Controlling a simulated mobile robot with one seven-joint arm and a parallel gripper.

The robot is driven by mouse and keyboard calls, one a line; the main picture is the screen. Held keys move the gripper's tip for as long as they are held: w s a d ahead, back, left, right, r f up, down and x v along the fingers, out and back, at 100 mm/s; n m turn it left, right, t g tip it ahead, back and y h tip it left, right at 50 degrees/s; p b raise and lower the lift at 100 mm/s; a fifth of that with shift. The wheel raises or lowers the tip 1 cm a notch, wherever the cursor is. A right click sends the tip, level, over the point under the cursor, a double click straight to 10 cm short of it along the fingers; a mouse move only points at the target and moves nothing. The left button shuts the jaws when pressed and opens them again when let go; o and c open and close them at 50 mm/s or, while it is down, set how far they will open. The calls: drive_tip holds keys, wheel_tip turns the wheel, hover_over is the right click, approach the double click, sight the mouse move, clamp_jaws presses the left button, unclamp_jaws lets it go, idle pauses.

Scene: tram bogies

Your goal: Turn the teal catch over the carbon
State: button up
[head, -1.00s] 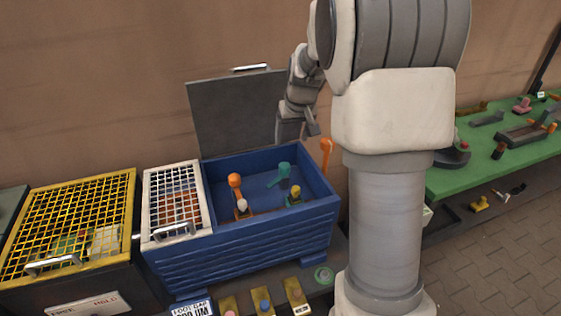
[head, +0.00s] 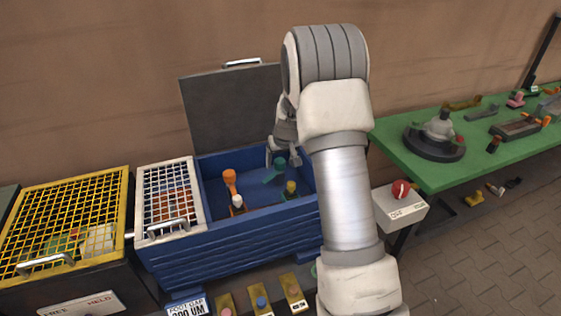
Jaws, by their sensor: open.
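The teal catch (head: 273,174) stands inside the blue bin (head: 240,254), toward its back right. Its upper part leans to the right in the head view. My gripper (head: 283,160) is open, with its fingers at the top end of the teal catch; I cannot tell whether they touch it. A yellow-topped piece (head: 291,188) stands just in front of the catch, and its lower part is partly hidden. I cannot make out which piece is the carbon.
An orange catch (head: 229,179) with a white-topped piece (head: 238,202) stands left in the bin. The raised grey lid (head: 225,115) is behind. A white grid cover (head: 168,200) closes the left compartment. A green table (head: 395,150) and a red knob on a white box (head: 400,190) are right.

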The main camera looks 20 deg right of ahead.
drive_tip(key=shift+f, duration=0.1)
clamp_jaws()
idle(0.4)
idle(1.0)
